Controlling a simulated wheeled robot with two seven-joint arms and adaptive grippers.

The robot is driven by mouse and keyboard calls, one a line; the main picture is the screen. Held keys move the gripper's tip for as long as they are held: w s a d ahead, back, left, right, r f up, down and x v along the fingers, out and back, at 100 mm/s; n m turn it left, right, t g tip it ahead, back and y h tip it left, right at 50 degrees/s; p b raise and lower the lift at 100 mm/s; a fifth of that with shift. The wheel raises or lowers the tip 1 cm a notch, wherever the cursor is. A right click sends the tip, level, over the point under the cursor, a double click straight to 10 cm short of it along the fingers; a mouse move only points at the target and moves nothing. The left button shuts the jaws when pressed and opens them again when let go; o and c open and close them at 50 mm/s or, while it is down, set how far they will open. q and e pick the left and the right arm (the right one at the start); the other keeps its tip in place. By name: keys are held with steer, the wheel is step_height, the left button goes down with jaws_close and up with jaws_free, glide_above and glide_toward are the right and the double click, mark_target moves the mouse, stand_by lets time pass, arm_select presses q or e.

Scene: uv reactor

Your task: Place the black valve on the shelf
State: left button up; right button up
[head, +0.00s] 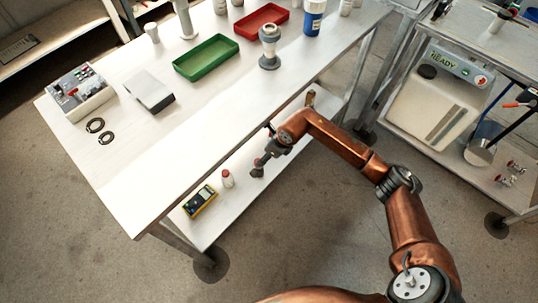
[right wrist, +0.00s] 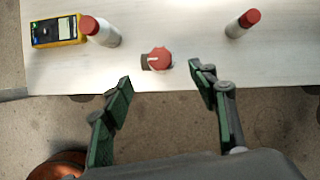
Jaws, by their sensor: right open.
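A valve (right wrist: 157,58) with a red round knob and a dark grey-black stub on its left stands on the lower shelf (right wrist: 195,30), near the front edge in the right wrist view. My right gripper (right wrist: 160,76) is open and empty, with its two green-padded fingers spread on either side of the valve, toward the camera and not touching it. In the head view my right gripper (head: 264,147) hangs at the lower shelf's front edge, and the valve there is hard to tell from the fingers. My left gripper is not in view.
The tabletop (head: 205,110) above holds a green tray (head: 206,58), a red tray (head: 262,20) and a grey-white fitting (head: 269,47).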

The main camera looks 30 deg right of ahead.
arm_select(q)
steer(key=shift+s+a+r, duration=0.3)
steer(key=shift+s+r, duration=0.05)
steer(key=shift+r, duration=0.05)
arm_select(e)
steer(key=shift+s+d+r, duration=0.1)
steer(key=shift+s+r, duration=0.05)
steer(key=shift+r, duration=0.2)
